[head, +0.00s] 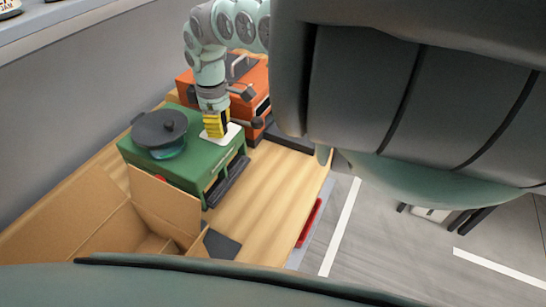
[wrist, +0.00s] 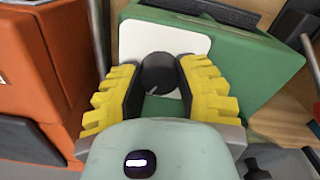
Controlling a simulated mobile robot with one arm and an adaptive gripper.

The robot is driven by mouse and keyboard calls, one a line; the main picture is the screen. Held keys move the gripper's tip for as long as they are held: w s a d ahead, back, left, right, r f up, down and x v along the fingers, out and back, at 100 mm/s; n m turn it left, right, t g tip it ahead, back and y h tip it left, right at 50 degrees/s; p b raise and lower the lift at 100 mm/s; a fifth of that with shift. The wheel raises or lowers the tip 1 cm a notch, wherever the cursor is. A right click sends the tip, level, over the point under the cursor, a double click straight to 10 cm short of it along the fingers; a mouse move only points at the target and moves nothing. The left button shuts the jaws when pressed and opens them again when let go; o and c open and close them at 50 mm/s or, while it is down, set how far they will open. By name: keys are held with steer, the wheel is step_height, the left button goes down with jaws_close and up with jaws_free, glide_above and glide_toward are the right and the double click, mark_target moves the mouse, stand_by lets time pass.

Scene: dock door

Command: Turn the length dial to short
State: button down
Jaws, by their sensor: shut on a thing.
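A dark round knob (wrist: 158,74), which looks like the length dial, stands on a white plate (wrist: 150,38) on top of a green box (wrist: 245,65). My gripper (head: 213,127) points down at the white plate (head: 234,130) in the head view. In the wrist view its yellow ribbed fingers stand on the left and right of the knob and are shut on it. In the head view the fingers hide the knob.
An orange machine (head: 258,78) with levers stands behind. An open cardboard box (head: 85,215) is in front. Bare wooden tabletop (head: 270,185) lies to the right.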

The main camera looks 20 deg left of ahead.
steer(key=n+b, duration=0.1)
steer(key=n, duration=0.1)
steer(key=n+b, duration=0.1)
steer(key=n, duration=0.1)
steer(key=shift+w+d+f+n+b, duration=0.1)
steer(key=shift+f+n+b, duration=0.05)
steer(key=shift+n+b, duration=0.2)
stand_by(0.5)
steer(key=c, duration=0.8)
jaws_free()
steer(key=shift+c, duration=0.2)
steer(key=o, duration=0.3)
